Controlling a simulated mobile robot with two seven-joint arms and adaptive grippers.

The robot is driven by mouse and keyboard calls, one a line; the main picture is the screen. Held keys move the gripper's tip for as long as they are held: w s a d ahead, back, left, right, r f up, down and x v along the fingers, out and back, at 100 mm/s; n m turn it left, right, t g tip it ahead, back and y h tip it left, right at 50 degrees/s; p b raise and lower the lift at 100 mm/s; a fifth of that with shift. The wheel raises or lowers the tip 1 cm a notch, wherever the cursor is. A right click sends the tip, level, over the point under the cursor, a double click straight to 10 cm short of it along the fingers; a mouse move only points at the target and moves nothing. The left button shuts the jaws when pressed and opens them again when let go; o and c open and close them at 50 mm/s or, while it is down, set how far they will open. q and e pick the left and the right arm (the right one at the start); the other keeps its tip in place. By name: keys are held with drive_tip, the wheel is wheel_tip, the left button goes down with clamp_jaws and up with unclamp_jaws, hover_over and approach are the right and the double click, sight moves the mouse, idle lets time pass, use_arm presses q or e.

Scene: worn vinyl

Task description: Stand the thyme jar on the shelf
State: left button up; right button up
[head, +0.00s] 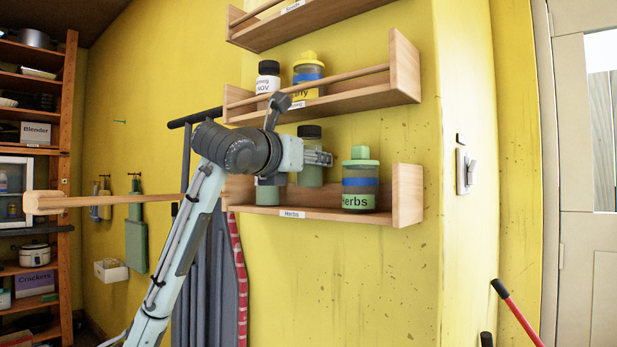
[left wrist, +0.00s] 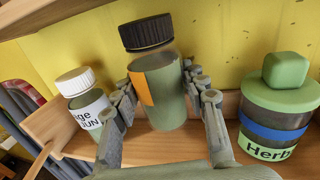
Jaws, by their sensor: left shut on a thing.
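My left gripper (head: 322,158) is at the lowest wall shelf (head: 408,195), which has a "Herbs" label on its front edge. It is shut on a green jar with a dark lid, seen in the head view (head: 311,175) and between the fingers in the left wrist view (left wrist: 165,95). The jar is roughly upright and shows an orange label edge; its name cannot be read, so I cannot tell that it is thyme. Its base is at the shelf board, but contact is unclear. My right gripper is not in view.
A green-lidded "Herbs" canister (head: 360,187) stands right of the held jar. A white-lidded jar (left wrist: 88,100) marked "age JUN" stands to the left. Another shelf (head: 404,75) with jars is above. A wooden bar (head: 110,201) sticks out leftward at the lower shelf's height.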

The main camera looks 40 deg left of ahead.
sight(303, 180)
use_arm(q)
wheel_tip(303, 180, down, 3)
drive_tip(key=shift+f, duration=0.15)
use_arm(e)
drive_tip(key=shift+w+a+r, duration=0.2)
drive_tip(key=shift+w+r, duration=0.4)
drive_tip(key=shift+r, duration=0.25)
use_arm(q)
drive_tip(key=shift+f+b, duration=0.15)
drive_tip(key=shift+b, duration=0.15)
drive_tip(key=shift+f, duration=0.1)
drive_tip(key=o, duration=1.3)
drive_tip(key=shift+o, duration=0.2)
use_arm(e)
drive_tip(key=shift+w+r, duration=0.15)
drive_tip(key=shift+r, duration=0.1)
